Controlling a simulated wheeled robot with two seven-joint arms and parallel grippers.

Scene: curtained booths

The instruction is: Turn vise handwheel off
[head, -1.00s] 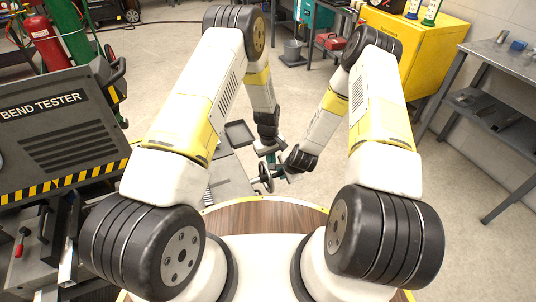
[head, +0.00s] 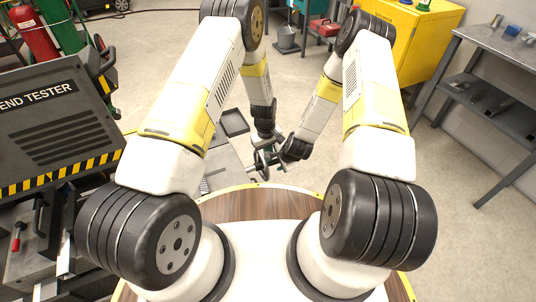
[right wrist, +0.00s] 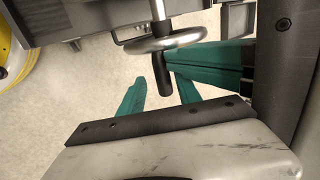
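The vise handwheel (right wrist: 165,42) is a metal ring with a dark, rod-shaped crank handle (right wrist: 163,75) on its rim. It also shows small in the head view (head: 262,162), beyond the round wooden top. My right gripper (right wrist: 158,92) is open. Its teal fingers stand apart, with the tip of the crank handle between them in the picture; I cannot tell whether they touch it. My left gripper (head: 265,143) is close to the wheel. Its teal fingers (right wrist: 212,60) reach in from the right behind the handle, and their opening is unclear.
The bend tester cabinet (head: 50,125) stands at the left. A grey tray (head: 234,123) lies near the wheel. A grey metal table (head: 497,57) and a yellow cabinet (head: 410,38) are on the right. The floor between is clear.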

